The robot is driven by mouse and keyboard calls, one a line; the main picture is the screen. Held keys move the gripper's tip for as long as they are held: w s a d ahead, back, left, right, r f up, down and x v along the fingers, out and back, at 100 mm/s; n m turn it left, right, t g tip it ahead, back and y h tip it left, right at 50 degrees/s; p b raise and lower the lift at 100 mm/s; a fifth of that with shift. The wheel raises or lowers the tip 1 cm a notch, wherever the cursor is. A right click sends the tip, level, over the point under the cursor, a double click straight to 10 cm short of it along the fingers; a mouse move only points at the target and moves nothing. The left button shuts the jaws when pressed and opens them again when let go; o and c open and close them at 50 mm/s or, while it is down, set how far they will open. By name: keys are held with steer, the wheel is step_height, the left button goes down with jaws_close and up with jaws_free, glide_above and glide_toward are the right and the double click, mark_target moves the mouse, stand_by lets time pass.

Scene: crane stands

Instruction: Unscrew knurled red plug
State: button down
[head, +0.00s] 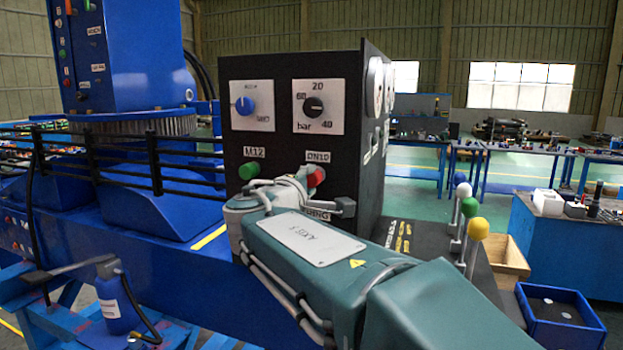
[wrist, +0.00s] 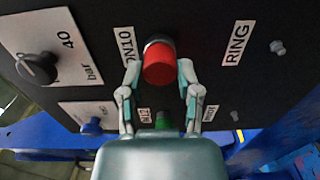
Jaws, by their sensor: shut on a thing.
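The red plug (head: 316,177) sits on the front of the black panel (head: 280,120), under the DN10 label. It also shows in the wrist view (wrist: 159,64), between the two fingers of my gripper (wrist: 159,75). The fingers are shut on the plug, one on each side. A grey ring of the fitting shows between the plug and the panel.
A green plug (head: 249,170) sits to the left under the M12 label. A blue knob (head: 244,106) and a black knob (head: 313,106) are above. Levers with white, green and yellow balls (head: 478,229) stand at right, near a blue bin (head: 558,311).

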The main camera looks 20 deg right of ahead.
steer(key=n, duration=0.5)
stand_by(0.4)
steer(key=n, duration=0.4)
steer(key=shift+n, duration=0.7)
steer(key=n, duration=0.3)
steer(key=shift+n, duration=1.1)
